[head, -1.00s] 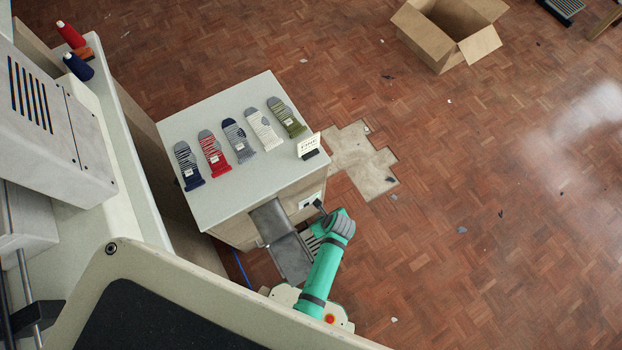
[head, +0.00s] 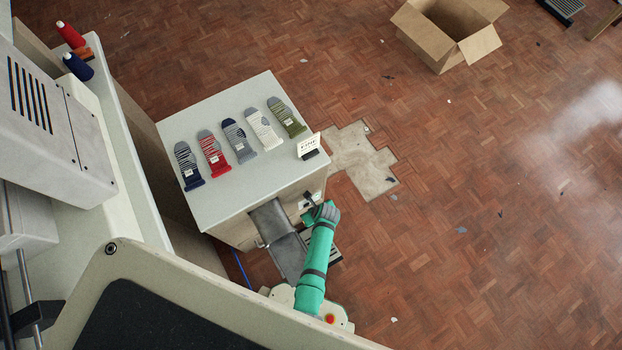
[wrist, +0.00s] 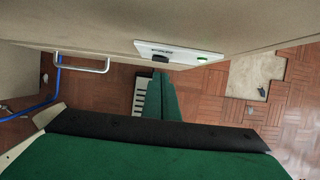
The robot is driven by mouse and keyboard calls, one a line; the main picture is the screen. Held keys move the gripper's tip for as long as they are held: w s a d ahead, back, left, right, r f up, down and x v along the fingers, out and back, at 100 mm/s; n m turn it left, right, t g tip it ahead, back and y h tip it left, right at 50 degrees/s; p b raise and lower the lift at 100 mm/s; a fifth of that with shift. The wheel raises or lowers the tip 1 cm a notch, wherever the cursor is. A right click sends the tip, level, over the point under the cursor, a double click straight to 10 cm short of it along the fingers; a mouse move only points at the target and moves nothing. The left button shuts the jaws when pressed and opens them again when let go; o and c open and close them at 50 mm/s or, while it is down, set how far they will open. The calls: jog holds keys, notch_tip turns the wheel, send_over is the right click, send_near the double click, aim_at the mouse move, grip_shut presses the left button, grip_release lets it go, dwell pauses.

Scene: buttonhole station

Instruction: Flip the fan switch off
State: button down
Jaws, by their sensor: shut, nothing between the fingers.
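The white switch plate (wrist: 185,53) is on the cabinet's front face in the wrist view. It carries dark lettering, a black switch part (wrist: 160,59) and a small green mark or lamp (wrist: 203,59). Which way the switch is tipped cannot be told. My gripper (head: 310,198) is at the cabinet front in the head view, largely covering the plate there. In the wrist view my green fingers (wrist: 161,80) are shut and empty, with their tips just below the black switch part. Whether they touch it cannot be told.
The cabinet (head: 215,195) bears several striped socks and a small sign (head: 308,145). A grey padded seat (head: 280,240) is left of my arm. A metal handle (wrist: 82,62) and blue cable (wrist: 57,75) are at left in the wrist view. Floor to the right is open.

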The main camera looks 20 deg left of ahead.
jog(key=shift+w+a+r, duration=0.1)
jog(key=shift+w+a, duration=0.25)
jog(key=shift+a, duration=0.05)
jog(key=shift+w+a+r, duration=0.15)
jog(key=shift+w+a, duration=0.1)
jog(key=shift+a, duration=0.05)
jog(key=shift+r, duration=0.1)
jog(key=shift+r, duration=0.7)
